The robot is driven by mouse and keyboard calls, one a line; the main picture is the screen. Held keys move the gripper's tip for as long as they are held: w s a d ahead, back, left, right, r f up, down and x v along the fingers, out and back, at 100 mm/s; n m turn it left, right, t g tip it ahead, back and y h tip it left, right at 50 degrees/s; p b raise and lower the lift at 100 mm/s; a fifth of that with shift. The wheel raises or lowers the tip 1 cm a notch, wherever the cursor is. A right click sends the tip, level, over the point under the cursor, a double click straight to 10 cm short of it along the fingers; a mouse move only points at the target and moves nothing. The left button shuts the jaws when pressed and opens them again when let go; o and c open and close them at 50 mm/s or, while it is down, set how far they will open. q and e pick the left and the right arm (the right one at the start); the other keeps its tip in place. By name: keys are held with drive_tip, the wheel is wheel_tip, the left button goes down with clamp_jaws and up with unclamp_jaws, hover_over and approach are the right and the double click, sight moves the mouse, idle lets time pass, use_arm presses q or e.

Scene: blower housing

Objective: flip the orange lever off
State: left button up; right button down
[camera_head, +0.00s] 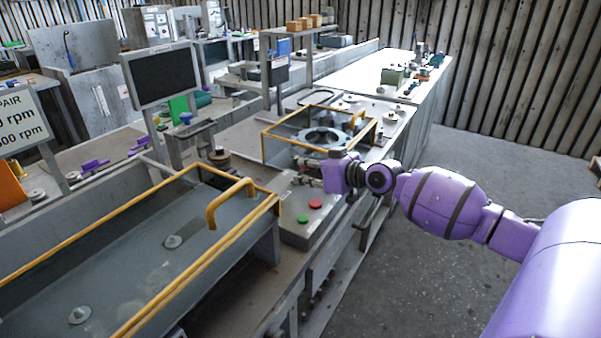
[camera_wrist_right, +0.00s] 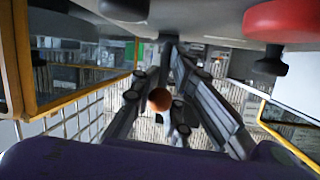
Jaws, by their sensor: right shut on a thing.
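The orange lever shows in the right wrist view as a round orange-brown end (camera_wrist_right: 159,99) between the fingers of my right gripper (camera_wrist_right: 170,60). The fingers close together around it, and the rest of the lever is hidden. In the head view my right gripper (camera_head: 305,172) reaches in from the right, low over the grey control panel (camera_head: 294,224), with its fingers pointing left. I cannot make out the lever there, nor tell its position from these frames. My left gripper is not in view.
A green button (camera_head: 302,219) and a red button (camera_head: 316,204) sit on the panel just below my right gripper. A yellow-framed clear guard (camera_head: 283,131) stands behind it. A larger yellow-framed cover with a handle (camera_head: 233,192) is to the left. The floor at right is clear.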

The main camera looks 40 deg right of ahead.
drive_tip(key=shift+s+a+f, duration=0.1)
drive_tip(key=shift+a+f, duration=0.15)
drive_tip(key=c, duration=2)
unclamp_jaws()
drive_tip(key=shift+o, duration=0.9)
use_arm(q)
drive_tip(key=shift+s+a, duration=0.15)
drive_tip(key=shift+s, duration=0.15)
use_arm(e)
drive_tip(key=shift+r, duration=0.15)
drive_tip(key=shift+d, duration=0.1)
drive_tip(key=shift+s+d+r, duration=0.1)
drive_tip(key=shift+s, duration=0.25)
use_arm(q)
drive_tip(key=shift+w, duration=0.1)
use_arm(e)
drive_tip(key=v, duration=1.1)
drive_tip(key=shift+s+r, duration=0.1)
drive_tip(key=shift+s, duration=0.05)
